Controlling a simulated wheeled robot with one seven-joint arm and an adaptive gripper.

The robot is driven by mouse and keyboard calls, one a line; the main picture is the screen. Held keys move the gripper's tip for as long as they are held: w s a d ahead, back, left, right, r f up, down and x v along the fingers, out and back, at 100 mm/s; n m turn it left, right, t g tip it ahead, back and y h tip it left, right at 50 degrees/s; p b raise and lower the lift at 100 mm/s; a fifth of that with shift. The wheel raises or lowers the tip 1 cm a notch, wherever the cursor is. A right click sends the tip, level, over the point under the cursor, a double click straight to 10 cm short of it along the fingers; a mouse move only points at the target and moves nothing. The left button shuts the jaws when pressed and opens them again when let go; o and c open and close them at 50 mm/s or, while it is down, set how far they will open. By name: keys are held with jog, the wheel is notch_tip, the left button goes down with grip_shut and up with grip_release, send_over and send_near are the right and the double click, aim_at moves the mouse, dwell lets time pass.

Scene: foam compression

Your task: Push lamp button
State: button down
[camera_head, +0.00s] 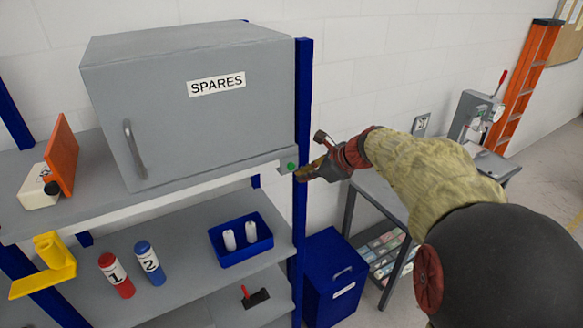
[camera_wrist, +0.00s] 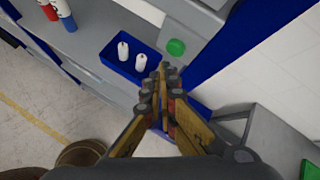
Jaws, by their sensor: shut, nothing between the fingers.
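The green button (camera_head: 291,167) sits on a small grey box at the right end of the upper shelf, beside the blue post. It also shows in the wrist view (camera_wrist: 176,47), above and slightly right of the fingertips. My gripper (camera_head: 310,172) is shut and empty, just right of the button in the head view. In the wrist view my gripper (camera_wrist: 163,68) has its fingertips together, a little below the button in the picture. I see a gap between fingertips and button in the wrist view; the exact distance is hard to tell. No lamp is identifiable.
A grey SPARES cabinet (camera_head: 200,105) stands on the upper shelf. The blue post (camera_head: 303,100) is close to my gripper. Below are a blue tray (camera_head: 240,255) with white cylinders, red and blue bottles, and a blue bin (camera_head: 334,280). A grey table (camera_head: 385,200) stands at right.

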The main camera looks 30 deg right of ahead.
jog(key=s, duration=0.4)
jog(key=shift+s+b, duration=0.25)
jog(key=shift+b, duration=0.1)
dwell(0.3)
jog(key=s+a+f+n+g+h+b, duration=0.1)
jog(key=s+a+f+n+b, duration=0.7)
jog(key=s+f+n+b, duration=0.4)
jog(key=s+a+f+n+g+h+b, duration=0.2)
jog(key=s+a+f+n+b, duration=0.7)
jog(key=s+f+n+b, duration=0.3)
notch_tip(320, 180, down, 5)
jog(key=n+b, duration=0.2)
jog(key=n, duration=0.2)
jog(key=shift+s+a+r+b, duration=0.15)
jog(key=shift+r+b, duration=0.05)
jog(key=shift+b, duration=0.2)
